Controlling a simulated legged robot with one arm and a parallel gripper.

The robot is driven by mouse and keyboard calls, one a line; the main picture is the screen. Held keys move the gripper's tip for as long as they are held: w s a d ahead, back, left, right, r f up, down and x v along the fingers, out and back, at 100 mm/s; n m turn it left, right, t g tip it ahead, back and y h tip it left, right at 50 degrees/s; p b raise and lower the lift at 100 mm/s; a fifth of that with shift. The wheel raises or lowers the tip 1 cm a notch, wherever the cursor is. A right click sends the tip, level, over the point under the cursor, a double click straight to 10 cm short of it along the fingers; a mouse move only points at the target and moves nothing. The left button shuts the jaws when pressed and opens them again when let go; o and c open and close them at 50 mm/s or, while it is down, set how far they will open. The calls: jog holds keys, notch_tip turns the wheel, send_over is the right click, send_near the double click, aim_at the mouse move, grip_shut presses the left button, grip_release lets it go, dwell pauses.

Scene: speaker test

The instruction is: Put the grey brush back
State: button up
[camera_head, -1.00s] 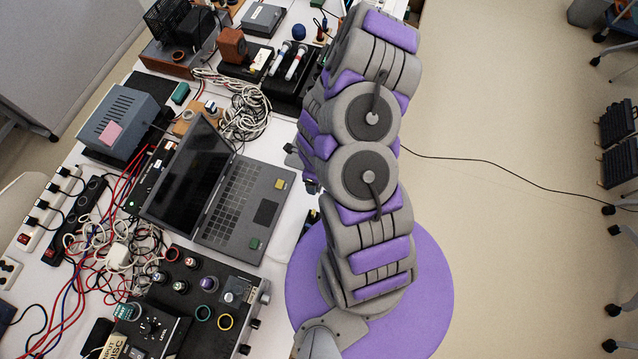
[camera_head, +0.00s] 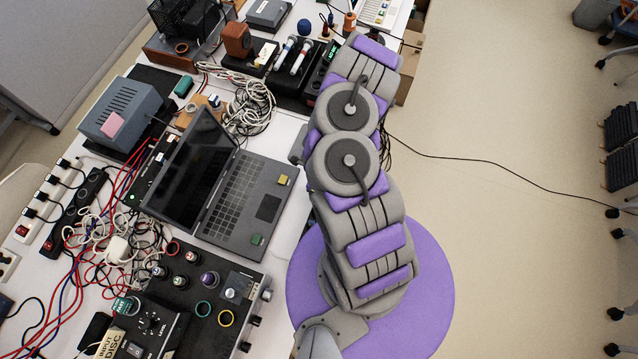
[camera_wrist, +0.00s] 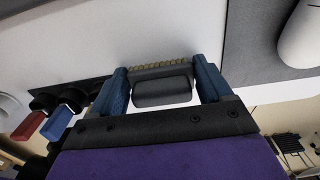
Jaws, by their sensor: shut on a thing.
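The grey brush (camera_wrist: 161,92) shows in the wrist view, with a dark grey body and a row of tan bristles along its far edge. My gripper (camera_wrist: 161,66) is shut on it, with one blue finger at each side. A white surface lies behind the brush. In the head view my arm hides the gripper and the brush.
In the head view an open laptop (camera_head: 239,198) stands on the crowded white table. Cables (camera_head: 247,108) lie behind the laptop. In the wrist view a white rounded object (camera_wrist: 301,38) rests on a grey surface.

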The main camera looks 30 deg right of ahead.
jog(key=o, duration=1.1)
jog(key=shift+d+f, duration=0.1)
jog(key=shift+d, duration=0.15)
jog(key=shift+a, duration=0.1)
